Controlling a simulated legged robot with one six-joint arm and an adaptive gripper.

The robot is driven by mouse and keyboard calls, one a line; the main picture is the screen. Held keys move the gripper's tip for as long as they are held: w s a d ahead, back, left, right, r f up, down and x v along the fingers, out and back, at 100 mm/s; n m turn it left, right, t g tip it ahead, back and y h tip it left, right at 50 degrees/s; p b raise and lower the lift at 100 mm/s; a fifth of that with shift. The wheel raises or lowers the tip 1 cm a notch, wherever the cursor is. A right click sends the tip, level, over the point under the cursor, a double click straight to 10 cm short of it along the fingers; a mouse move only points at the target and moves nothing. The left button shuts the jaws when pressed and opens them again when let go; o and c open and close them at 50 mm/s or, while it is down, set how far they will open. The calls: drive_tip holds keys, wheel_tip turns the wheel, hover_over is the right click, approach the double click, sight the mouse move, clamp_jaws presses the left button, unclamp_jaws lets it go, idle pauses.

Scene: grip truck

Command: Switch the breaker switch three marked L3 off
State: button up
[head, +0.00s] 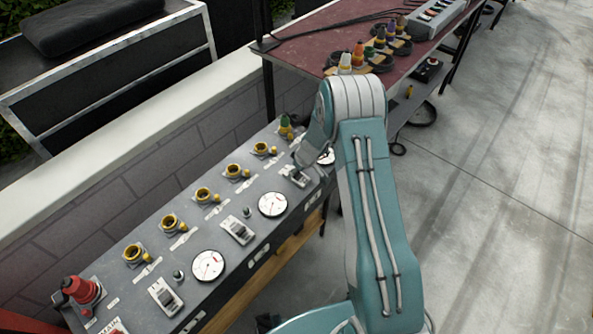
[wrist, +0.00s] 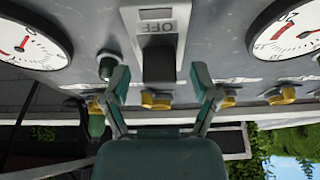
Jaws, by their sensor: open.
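A breaker switch (wrist: 158,62) with a dark lever and a label reading OFF is at the top middle of the wrist view. My gripper (wrist: 158,82) is open, with one finger on each side of the lever in the picture. Contact cannot be made out. In the head view my gripper (head: 303,158) is at the farthest of three breaker switches (head: 296,177) on the grey panel (head: 215,225), partly hiding it. The other two breakers, the middle one (head: 237,229) and the near one (head: 165,297), stand clear. No L3 mark is readable.
Round gauges (head: 208,265) sit between the breakers; two show in the wrist view, left (wrist: 28,42) and right (wrist: 290,32). Yellow sockets (head: 170,223) line the panel's back. A red plug (head: 82,289) is at the near end. A dark red table (head: 300,55) stands beyond.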

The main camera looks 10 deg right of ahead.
drive_tip(key=v, duration=1.1)
drive_tip(key=shift+r, duration=0.25)
drive_tip(key=shift+s, duration=0.1)
